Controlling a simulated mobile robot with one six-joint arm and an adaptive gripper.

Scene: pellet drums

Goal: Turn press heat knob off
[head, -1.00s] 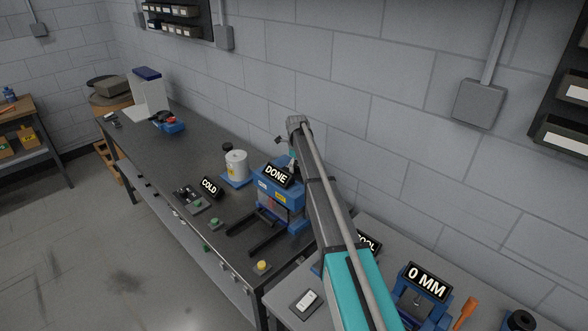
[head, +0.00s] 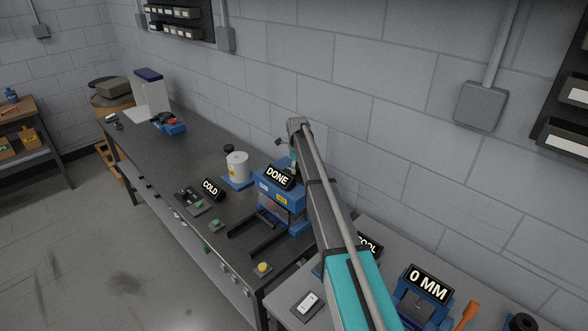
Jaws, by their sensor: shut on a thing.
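The blue press (head: 288,196) stands on the dark bench, with a black sign reading DONE (head: 278,176) on top. My arm crosses in front of its right side. A small control box (head: 191,199) with dark parts on it sits to the left, next to a sign reading COLD (head: 211,189). I cannot make out which part is the heat knob or how it is set. My arm rises from the lower right, bends near the wall and goes down behind its own link. My gripper is hidden behind the arm.
A white canister (head: 237,167) stands left of the press. Green (head: 216,224) and yellow (head: 262,267) buttons lie along the front of the bench. Dark rails stick out before the press. A second blue device with a 0 MM sign (head: 429,284) stands at the right.

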